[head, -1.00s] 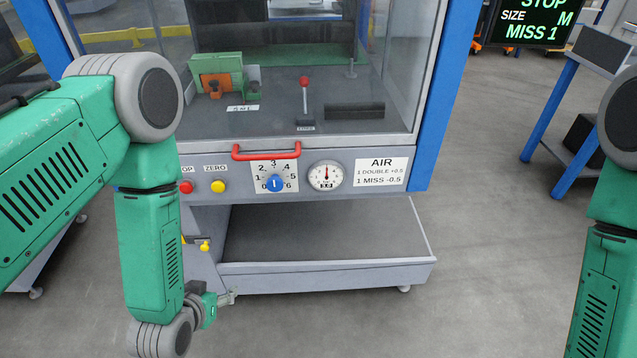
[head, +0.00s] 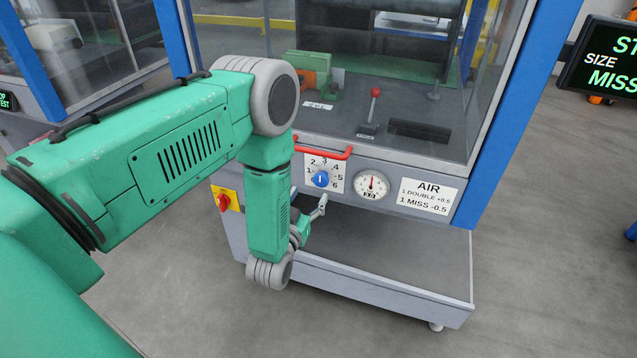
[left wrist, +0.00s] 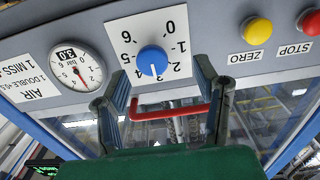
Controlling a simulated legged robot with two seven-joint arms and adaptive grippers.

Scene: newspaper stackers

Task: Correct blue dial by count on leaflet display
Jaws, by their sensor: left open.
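The blue dial (head: 320,179) sits on a white plate numbered 0 to 6 on the machine's front panel. It shows large in the left wrist view (left wrist: 152,60), upside down, with its white mark at about 3. My left gripper (head: 318,208) is just below and in front of the dial. In the left wrist view its open fingers (left wrist: 160,88) stand either side of the dial's lower side, apart from it and empty. The display (head: 610,68) at top right is cut off; "SIZE" and "MISS" show. My right gripper is out of view.
A red handle (head: 324,153) runs just above the dial plate. A pressure gauge (head: 372,186), reading 3.0 in the left wrist view, and an AIR sign (head: 428,197) are to the right. A tray (head: 400,298) juts out below. ZERO (left wrist: 257,30) and STOP (left wrist: 309,22) buttons are nearby.

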